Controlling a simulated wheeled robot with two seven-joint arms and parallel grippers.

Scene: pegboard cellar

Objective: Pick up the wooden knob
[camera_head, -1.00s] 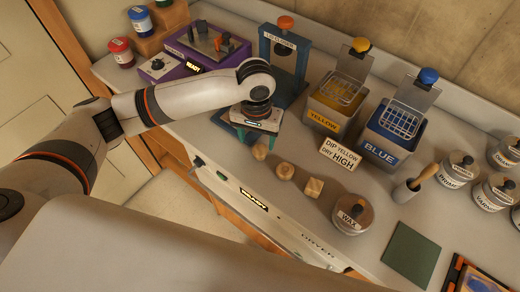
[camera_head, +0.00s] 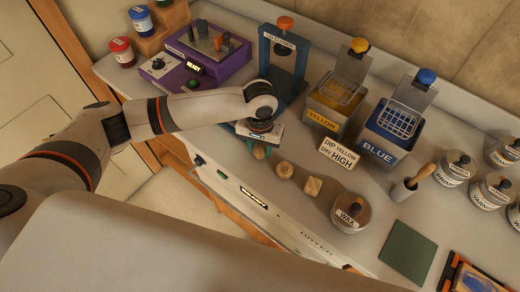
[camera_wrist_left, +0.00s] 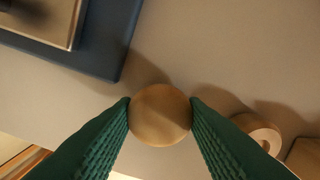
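The wooden knob is most likely the round pale wooden piece (camera_head: 259,152) nearest my left gripper, close to the table's front edge. In the left wrist view this round piece (camera_wrist_left: 160,115) sits between the two green ribbed fingertips. My left gripper (camera_head: 263,147) is over it, with its fingers spread to about the width of the piece. I cannot tell whether the fingertips touch it. A round wooden piece with a hole (camera_head: 284,170) and a wooden block (camera_head: 312,186) stand to its right. My right gripper is not in view.
A blue lid closer press (camera_head: 284,52) stands behind my gripper. Yellow (camera_head: 335,104) and blue (camera_head: 388,135) dip tanks stand to the right, behind a sign (camera_head: 338,154). A wax jar (camera_head: 350,213) is at the front. The table's front edge is close to the wooden pieces.

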